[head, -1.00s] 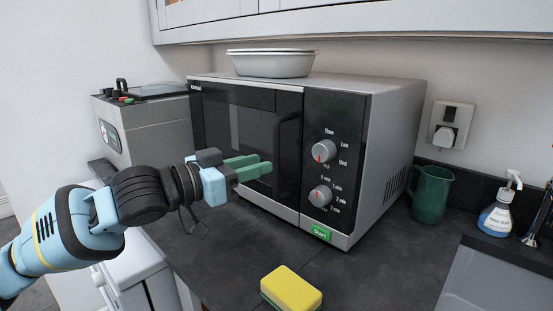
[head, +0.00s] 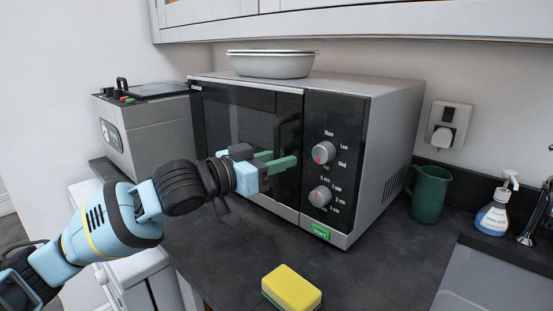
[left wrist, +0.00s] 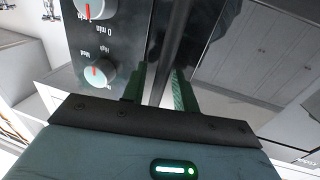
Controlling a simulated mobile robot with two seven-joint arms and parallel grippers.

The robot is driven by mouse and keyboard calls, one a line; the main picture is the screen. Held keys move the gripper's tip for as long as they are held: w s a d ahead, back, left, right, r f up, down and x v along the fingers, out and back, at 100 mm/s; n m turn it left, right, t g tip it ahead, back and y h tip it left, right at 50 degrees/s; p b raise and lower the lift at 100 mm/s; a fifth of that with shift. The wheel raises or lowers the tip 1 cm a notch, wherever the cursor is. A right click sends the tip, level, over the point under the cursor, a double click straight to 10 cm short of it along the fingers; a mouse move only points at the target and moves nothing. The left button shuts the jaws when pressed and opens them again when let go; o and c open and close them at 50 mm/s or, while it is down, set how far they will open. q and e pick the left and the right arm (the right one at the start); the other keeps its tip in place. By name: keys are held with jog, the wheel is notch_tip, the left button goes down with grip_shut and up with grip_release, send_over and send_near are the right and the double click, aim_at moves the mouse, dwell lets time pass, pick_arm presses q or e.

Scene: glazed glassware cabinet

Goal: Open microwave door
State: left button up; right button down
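The microwave (head: 395,130) stands on the dark counter with its dark glass door (head: 235,125) closed. Its dark vertical handle (head: 279,131) is at the door's right side, beside the knob panel. My left gripper (head: 283,158) is at the handle's lower part, its green fingers a little apart. In the left wrist view the dark handle bar (left wrist: 176,40) runs between the two green fingers (left wrist: 157,88), with a gap showing, so the gripper looks open around it. Whether a finger touches the handle is unclear. My right gripper is not in view.
A yellow sponge (head: 291,288) lies on the counter in front. A green jug (head: 429,194) and a spray bottle (head: 493,215) stand at the right. A white bowl (head: 270,64) sits on the microwave. A grey appliance (head: 150,125) stands at the left.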

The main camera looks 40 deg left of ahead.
pick_arm(q)
grip_shut()
jog(key=shift+s, duration=0.1)
dwell(0.4)
